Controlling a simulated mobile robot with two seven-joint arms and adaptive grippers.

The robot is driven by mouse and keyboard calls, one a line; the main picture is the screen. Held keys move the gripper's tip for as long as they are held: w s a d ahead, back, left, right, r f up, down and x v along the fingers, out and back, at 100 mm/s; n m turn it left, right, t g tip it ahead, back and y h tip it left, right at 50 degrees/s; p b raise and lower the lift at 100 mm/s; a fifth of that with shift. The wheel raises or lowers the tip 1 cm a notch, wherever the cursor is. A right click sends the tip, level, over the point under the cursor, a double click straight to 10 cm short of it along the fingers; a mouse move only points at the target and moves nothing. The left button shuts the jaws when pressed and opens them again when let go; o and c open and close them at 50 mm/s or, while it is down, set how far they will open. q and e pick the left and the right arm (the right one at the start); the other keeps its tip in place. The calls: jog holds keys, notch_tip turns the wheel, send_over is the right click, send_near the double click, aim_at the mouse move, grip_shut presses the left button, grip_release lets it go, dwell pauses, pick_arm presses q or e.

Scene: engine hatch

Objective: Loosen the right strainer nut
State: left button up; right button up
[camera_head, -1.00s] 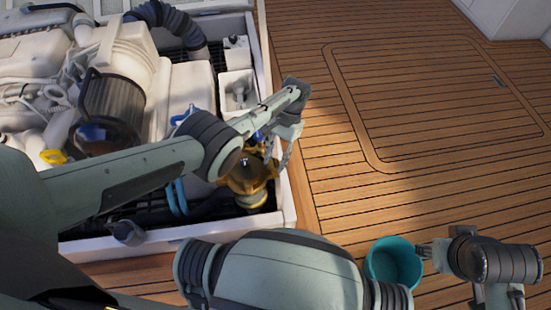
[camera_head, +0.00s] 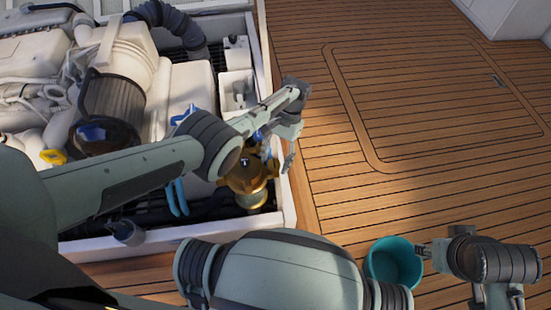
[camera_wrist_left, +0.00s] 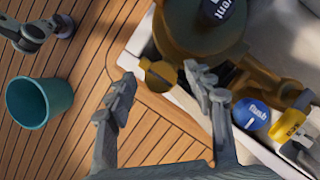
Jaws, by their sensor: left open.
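The brass strainer (camera_head: 247,180) stands in the front right corner of the engine hatch. In the left wrist view its brass body (camera_wrist_left: 190,42) fills the top, with a dark lettered cap (camera_wrist_left: 220,10). A small brass nut (camera_wrist_left: 158,75) shows at its near edge. My left gripper (camera_wrist_left: 162,88) is open, its two fingers apart with the nut appearing in the gap between them; I cannot tell whether they touch it. In the head view the left gripper (camera_head: 278,150) hangs down at the strainer's right side, partly hidden by its own wrist.
A teal bucket (camera_head: 393,263) stands on the plank deck (camera_head: 440,150). My right arm's end (camera_head: 480,260) is beside it; its fingers are unclear. The white hatch rim (camera_head: 284,195) borders the strainer. Blue (camera_wrist_left: 251,113) and yellow (camera_wrist_left: 298,128) labelled handles lie right of the left gripper.

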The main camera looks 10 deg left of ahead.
pick_arm(q)
jog(key=v, duration=1.2)
jog(key=shift+s, duration=0.15)
